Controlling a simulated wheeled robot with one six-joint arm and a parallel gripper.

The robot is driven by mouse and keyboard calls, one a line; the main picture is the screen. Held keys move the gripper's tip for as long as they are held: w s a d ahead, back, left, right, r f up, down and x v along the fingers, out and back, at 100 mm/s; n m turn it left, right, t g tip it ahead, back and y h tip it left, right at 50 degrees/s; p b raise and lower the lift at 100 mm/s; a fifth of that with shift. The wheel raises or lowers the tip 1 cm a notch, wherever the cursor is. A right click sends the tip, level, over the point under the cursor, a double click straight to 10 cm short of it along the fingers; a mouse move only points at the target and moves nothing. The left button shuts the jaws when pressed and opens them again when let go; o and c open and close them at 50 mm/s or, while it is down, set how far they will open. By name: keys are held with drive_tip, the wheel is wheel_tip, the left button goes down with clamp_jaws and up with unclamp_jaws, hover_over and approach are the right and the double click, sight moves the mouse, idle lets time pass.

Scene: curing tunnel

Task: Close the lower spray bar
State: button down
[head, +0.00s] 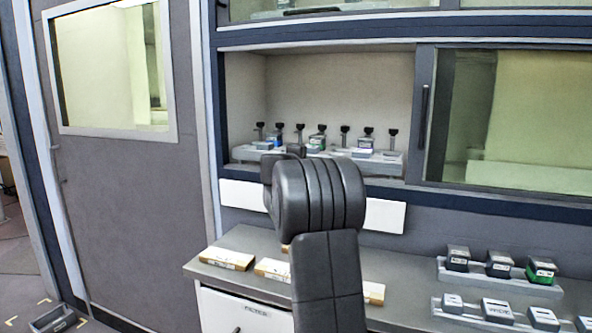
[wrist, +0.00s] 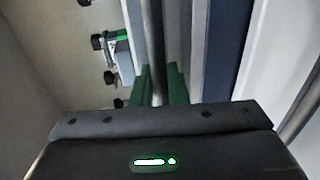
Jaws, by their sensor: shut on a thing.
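In the wrist view, the green fingers of my gripper (wrist: 160,88) are shut on a slim grey bar (wrist: 153,35), one finger on each side. The bar runs up out of that picture. I cannot tell for certain that it is part of the lower spray bar. Several black-topped posts (head: 345,131) stand in a row in the open lower bay in the head view. They also show left of the fingers in the wrist view (wrist: 97,41). My arm hides the gripper and its grasp in the head view.
A pale tray (head: 390,167) with small blocks sits in the lower bay. A sliding glass panel (head: 520,125) covers the bay's right part. Below, a grey counter (head: 400,270) holds flat cartons (head: 227,258) and trays of boxes (head: 499,263). A grey door (head: 120,200) stands left.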

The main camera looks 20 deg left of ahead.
drive_tip(key=x, duration=0.4)
drive_tip(key=shift+r+p, duration=0.35)
drive_tip(key=shift+r, duration=0.1)
drive_tip(key=c, duration=1.8)
unclamp_jaws()
drive_tip(key=shift+w, duration=0.15)
drive_tip(key=b+v, duration=0.2)
drive_tip(key=v, duration=1.2)
